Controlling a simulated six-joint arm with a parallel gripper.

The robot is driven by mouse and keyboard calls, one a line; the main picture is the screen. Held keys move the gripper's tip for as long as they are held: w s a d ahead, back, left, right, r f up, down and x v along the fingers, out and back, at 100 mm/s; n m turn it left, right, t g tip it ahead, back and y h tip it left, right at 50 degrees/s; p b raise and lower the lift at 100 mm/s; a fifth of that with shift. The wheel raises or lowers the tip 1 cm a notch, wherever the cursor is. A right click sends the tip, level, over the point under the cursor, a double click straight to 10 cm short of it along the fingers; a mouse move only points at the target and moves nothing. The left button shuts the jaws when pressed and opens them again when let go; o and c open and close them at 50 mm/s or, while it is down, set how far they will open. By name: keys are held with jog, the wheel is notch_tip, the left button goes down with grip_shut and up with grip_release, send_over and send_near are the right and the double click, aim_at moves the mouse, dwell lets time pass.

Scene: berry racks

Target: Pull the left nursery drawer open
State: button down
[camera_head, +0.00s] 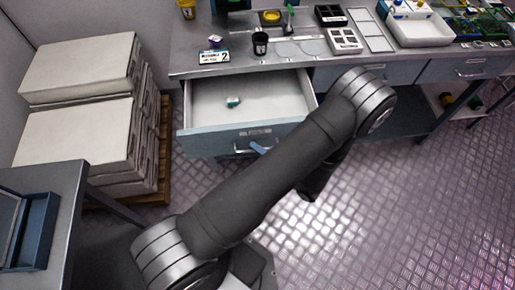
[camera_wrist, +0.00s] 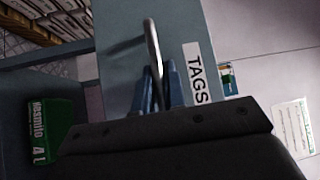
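The left drawer (camera_head: 215,143) of the workbench stands pulled well out in the head view, with its pale inside showing. Its blue-grey front also fills much of the wrist view (camera_wrist: 110,65), with a label reading TAGS (camera_wrist: 200,72). The metal bar handle (camera_wrist: 152,42) runs between the two blue fingers of my gripper (camera_wrist: 158,88), which look closed on it. In the head view a blue finger of my gripper (camera_head: 258,148) shows at the drawer's handle (camera_head: 241,148). My forearm hides the rest of the gripper there.
A small green and white item (camera_head: 233,102) lies in the drawer. The workbench top (camera_head: 205,70) holds cups, trays and a sign with a 2. White stacked sacks (camera_head: 75,130) on a pallet stand left of the drawer. The floor (camera_head: 400,220) at the right is clear.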

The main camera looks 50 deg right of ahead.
jog(key=s+a, duration=0.6)
dwell(0.4)
jog(key=c, duration=1.5)
grip_release()
jog(key=shift+s, duration=0.1)
jog(key=s+f, duration=0.2)
jog(key=s, duration=1.5)
jog(key=shift+f, duration=0.15)
jog(key=shift+d, duration=0.1)
